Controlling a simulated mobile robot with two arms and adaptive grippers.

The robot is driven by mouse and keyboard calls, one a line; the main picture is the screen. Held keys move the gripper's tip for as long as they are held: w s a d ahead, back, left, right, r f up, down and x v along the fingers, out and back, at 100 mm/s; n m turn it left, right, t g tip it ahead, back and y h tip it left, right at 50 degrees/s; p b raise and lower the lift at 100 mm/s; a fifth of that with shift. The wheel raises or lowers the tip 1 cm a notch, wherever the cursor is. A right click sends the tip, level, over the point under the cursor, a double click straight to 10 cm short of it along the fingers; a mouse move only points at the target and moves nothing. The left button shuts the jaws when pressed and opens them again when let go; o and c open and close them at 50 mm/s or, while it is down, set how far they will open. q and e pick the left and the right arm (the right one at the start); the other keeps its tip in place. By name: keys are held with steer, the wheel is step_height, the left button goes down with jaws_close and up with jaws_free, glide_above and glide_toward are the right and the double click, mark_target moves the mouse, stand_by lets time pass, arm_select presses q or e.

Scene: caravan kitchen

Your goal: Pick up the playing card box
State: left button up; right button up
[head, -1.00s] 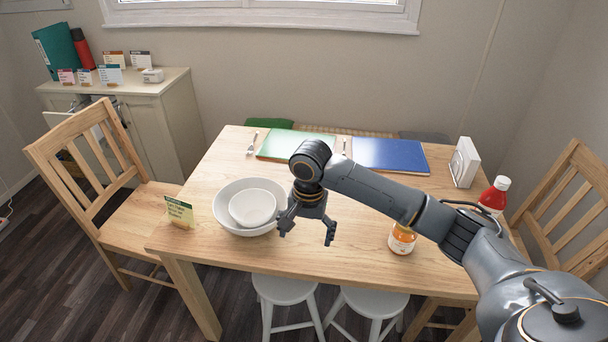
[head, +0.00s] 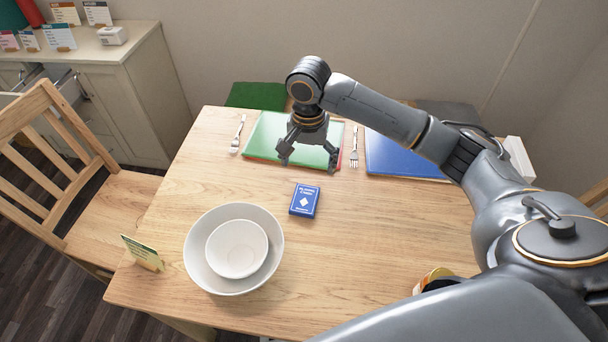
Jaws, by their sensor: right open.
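The playing card box (head: 304,200) is a small blue box with white print and a white diamond. It lies flat on the wooden table (head: 370,245), right of the bowls. My right gripper (head: 309,160) is open and empty. It hangs above the near part of the green placemat, beyond the card box in the picture and apart from it. My left gripper is out of view.
Nested white bowls (head: 262,275) stand left of the box, with a small card sign (head: 143,253) near the table's left edge. Green (head: 262,133) and blue (head: 385,158) mats and forks (head: 354,146) lie behind. A jar (head: 434,278) is partly hidden by my arm.

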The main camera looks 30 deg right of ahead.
glide_above(305, 199)
step_height(305, 199, down, 4)
steer(key=f, duration=0.3)
steer(key=shift+s+d, duration=0.1)
steer(key=shift+d, duration=0.15)
steer(key=shift+f, duration=0.45)
step_height(305, 199, down, 2)
steer(key=shift+a+f, duration=0.1)
steer(key=shift+a, duration=0.05)
step_height(305, 199, down, 2)
steer(key=shift+a+f, duration=0.1)
steer(key=shift+f, duration=0.6)
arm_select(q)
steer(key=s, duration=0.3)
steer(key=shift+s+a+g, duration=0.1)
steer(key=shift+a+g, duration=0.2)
arm_select(e)
steer(key=c, duration=1.3)
